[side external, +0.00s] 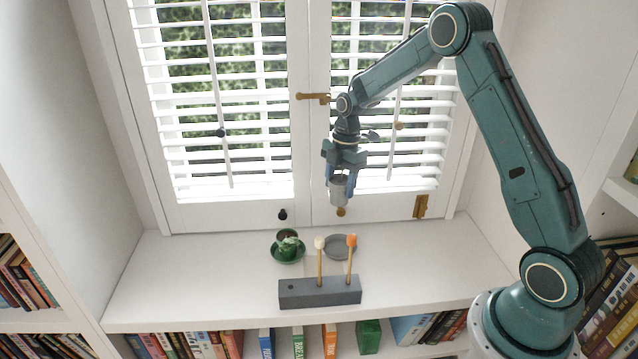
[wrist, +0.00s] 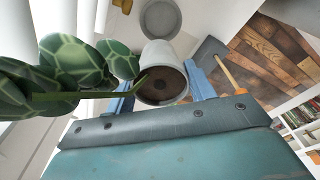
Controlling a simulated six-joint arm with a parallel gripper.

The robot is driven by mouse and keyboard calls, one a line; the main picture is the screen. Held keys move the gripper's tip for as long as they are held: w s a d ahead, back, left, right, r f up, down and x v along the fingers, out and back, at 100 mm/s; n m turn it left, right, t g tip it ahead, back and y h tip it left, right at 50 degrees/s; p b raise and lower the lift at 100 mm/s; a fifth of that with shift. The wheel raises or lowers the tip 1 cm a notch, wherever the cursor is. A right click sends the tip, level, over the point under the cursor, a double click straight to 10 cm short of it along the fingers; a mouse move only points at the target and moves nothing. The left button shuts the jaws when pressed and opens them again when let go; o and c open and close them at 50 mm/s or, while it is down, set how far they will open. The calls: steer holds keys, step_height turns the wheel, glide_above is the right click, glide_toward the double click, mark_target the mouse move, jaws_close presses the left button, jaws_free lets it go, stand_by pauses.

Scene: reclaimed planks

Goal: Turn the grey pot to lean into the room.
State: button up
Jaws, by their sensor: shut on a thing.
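My gripper (side external: 341,172) is shut on the grey pot (side external: 339,191) and holds it upright in the air, above the sill and in front of the shutters. In the wrist view the blue fingers of my gripper (wrist: 163,90) are on either side of the grey pot (wrist: 163,54), and dark soil shows inside. A green stem rises from the soil and bends left, toward the window side, with large patterned leaves (wrist: 72,62). The grey saucer (side external: 340,250) lies on the sill below and looks empty; it also shows in the wrist view (wrist: 160,19).
A green pot (side external: 287,248) on a green saucer stands left of the grey saucer. In front is a grey block (side external: 318,292) holding two upright sticks, with one white and one orange tip. The sill (side external: 190,285) is clear at left and right. Books fill shelves below.

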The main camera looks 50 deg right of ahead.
steer(key=f+m, duration=0.1)
steer(key=f, duration=0.3)
steer(key=f+m, duration=0.1)
steer(key=f, duration=0.8)
steer(key=shift+s+f+m, duration=0.15)
steer(key=shift+s+m, duration=0.25)
steer(key=shift+f, duration=0.25)
steer(key=shift+f, duration=1.25)
steer(key=o, duration=1.3)
steer(key=shift+c, duration=0.2)
